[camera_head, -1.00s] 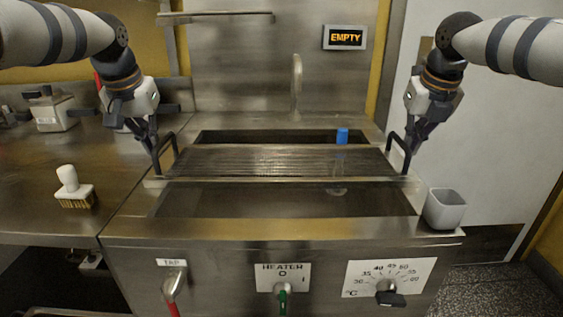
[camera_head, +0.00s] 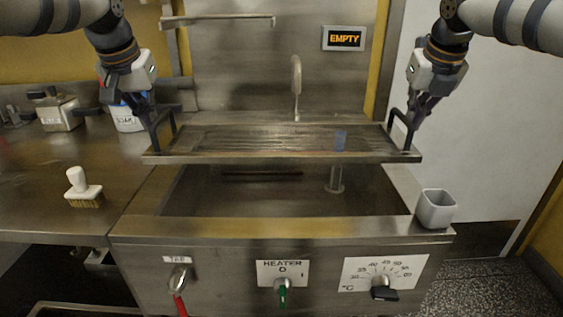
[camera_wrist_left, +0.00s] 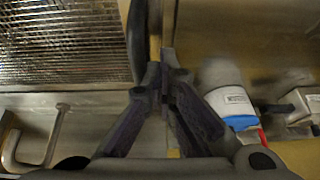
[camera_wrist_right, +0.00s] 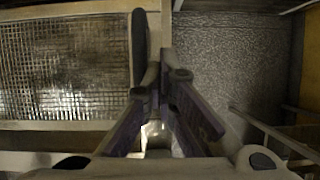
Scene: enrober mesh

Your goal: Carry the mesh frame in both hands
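The mesh frame (camera_head: 280,158), a wide metal frame with wire mesh, is level or nearly so above the open tank (camera_head: 250,195). It has a dark upright handle at each end. My left gripper (camera_head: 155,120) is shut on the left handle (camera_head: 173,127). My right gripper (camera_head: 410,117) is shut on the right handle (camera_head: 393,120). The mesh also shows in the left wrist view (camera_wrist_left: 65,40) and in the right wrist view (camera_wrist_right: 65,60). A standing pipe (camera_head: 335,180) in the tank has a blue top that shows through the mesh.
A grey cup (camera_head: 436,208) stands at the tank's right front corner. A brush (camera_head: 82,187) lies on the left counter, with a labelled container (camera_head: 125,118) behind. The tap spout (camera_head: 296,85) rises behind the frame. A wall display (camera_head: 344,38) reads EMPTY.

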